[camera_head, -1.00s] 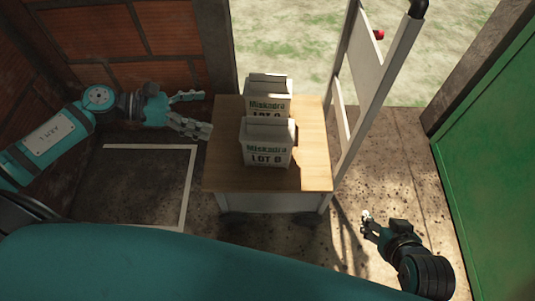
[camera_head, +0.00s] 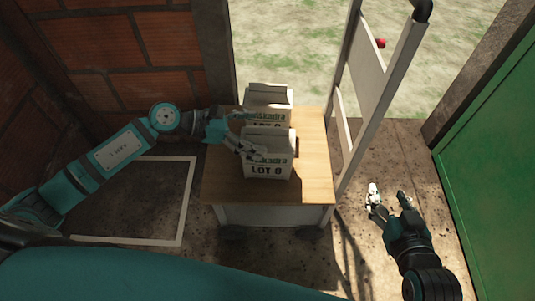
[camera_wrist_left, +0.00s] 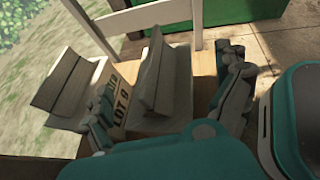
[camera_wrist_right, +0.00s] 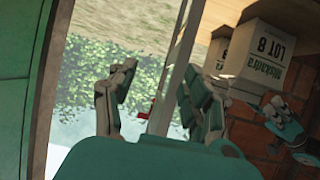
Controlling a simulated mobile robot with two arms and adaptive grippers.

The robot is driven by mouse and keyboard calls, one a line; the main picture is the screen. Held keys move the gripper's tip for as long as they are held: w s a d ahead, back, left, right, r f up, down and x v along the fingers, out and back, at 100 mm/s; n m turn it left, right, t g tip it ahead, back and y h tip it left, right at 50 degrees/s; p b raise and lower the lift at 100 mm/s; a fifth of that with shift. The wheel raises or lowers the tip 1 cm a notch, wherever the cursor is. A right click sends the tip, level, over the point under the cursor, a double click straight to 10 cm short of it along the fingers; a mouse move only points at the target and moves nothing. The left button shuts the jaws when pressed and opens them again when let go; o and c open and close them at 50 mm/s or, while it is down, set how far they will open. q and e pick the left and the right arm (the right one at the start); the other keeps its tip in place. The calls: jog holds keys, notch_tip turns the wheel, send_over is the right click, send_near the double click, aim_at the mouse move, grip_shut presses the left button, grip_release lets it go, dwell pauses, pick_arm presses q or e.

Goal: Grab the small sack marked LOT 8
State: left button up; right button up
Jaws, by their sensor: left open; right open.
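The small white sack marked LOT 8 (camera_head: 272,160) stands upright at the front of a wooden-topped cart; its label reads clearly in the right wrist view (camera_wrist_right: 262,62). A similar sack (camera_head: 270,98) stands close behind it, marked LOT 9 in the left wrist view (camera_wrist_left: 75,85). My left gripper (camera_head: 244,130) is open at the left side of the LOT 8 sack, one finger towards the gap between the sacks and one by its front face. In the left wrist view the LOT 8 sack (camera_wrist_left: 160,80) shows between the fingers; contact is unclear. My right gripper (camera_head: 389,197) is open and empty, right of the cart.
The cart's wooden top (camera_head: 316,165) is bare at its front and right. A white upright frame (camera_head: 372,90) rises along its right side. A brick wall (camera_head: 135,55) is at the left, a green panel (camera_head: 497,150) at the right. Grass lies beyond the opening.

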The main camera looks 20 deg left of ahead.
aim_at(266, 133)
pick_arm(q)
jog(key=x, duration=0.4)
jog(key=shift+w, duration=0.15)
grip_shut()
jog(key=shift+r, duration=0.15)
pick_arm(e)
jog(key=shift+w+a+r+t, duration=0.2)
jog(key=shift+w+r+t, duration=0.2)
jog(key=shift+r, duration=0.25)
jog(key=shift+w+a+r+t, duration=0.15)
jog(key=shift+w+r+t, duration=0.25)
jog(key=shift+r, duration=0.2)
